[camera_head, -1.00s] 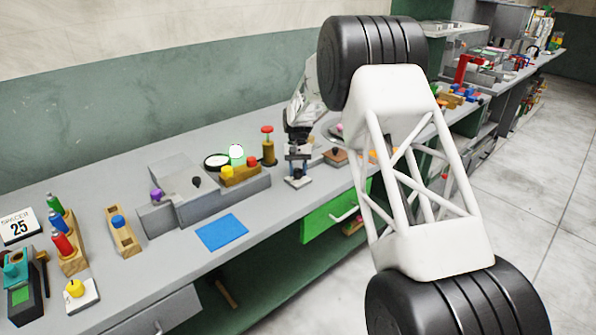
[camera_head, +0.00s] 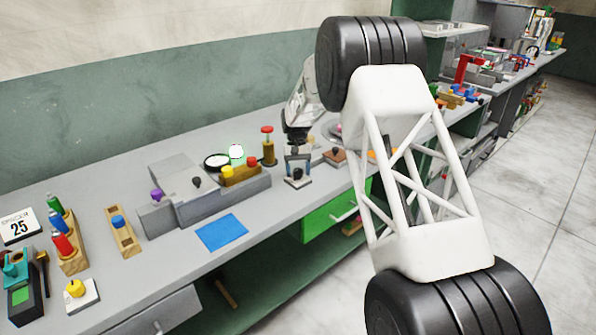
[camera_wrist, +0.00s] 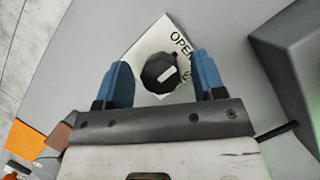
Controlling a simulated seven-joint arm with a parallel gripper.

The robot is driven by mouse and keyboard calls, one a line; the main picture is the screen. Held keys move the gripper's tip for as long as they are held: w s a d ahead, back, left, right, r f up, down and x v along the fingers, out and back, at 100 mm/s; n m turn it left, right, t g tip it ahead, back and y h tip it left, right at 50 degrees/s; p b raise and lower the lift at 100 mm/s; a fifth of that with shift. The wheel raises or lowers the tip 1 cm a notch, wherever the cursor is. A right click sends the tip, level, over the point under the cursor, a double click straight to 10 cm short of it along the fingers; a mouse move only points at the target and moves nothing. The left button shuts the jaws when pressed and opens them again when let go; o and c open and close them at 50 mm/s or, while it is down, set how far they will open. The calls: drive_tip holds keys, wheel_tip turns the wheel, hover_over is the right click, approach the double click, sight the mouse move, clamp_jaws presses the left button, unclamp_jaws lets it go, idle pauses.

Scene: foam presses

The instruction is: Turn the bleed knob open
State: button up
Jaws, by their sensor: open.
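The bleed knob (camera_wrist: 160,73) is black with a white bar mark, on a white plate (camera_wrist: 146,38). In the head view the knob (camera_head: 297,174) shows beneath my gripper (camera_head: 298,167). I cannot tell how high the fingertips stand above the plate.
A brown block (camera_head: 335,156) lies to the right. A blue mat (camera_head: 222,232) lies at the bench front.

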drive_tip(key=v, duration=0.7)
drive_tip(key=shift+r, duration=0.35)
drive_tip(key=shift+w, duration=0.15)
drive_tip(key=s+d+r+t, duration=0.1)
drive_tip(key=s+d+r, duration=0.55)
drive_tip(key=s, duration=0.35)
drive_tip(key=s+d+r+m+t+y, duration=0.1)
drive_tip(key=s+d+r, duration=0.4)
drive_tip(key=s+r, duration=0.3)
drive_tip(key=s+d+r+t, duration=0.2)
drive_tip(key=s+d+r, duration=0.4)
drive_tip(key=s, duration=0.5)
drive_tip(key=s+d+f+t, duration=0.1)
drive_tip(key=s+d, duration=0.2)
drive_tip(key=s, duration=0.8)
drive_tip(key=s+d+f+m+t, duration=0.1)
drive_tip(key=s+d+f, duration=0.1)
drive_tip(key=s, duration=0.9)
drive_tip(key=s+d+f+t, duration=0.1)
drive_tip(key=s+d, duration=0.3)
drive_tip(key=s, duration=0.7)
drive_tip(key=shift+f+m, duration=0.3)
drive_tip(key=shift+f, duration=0.4)
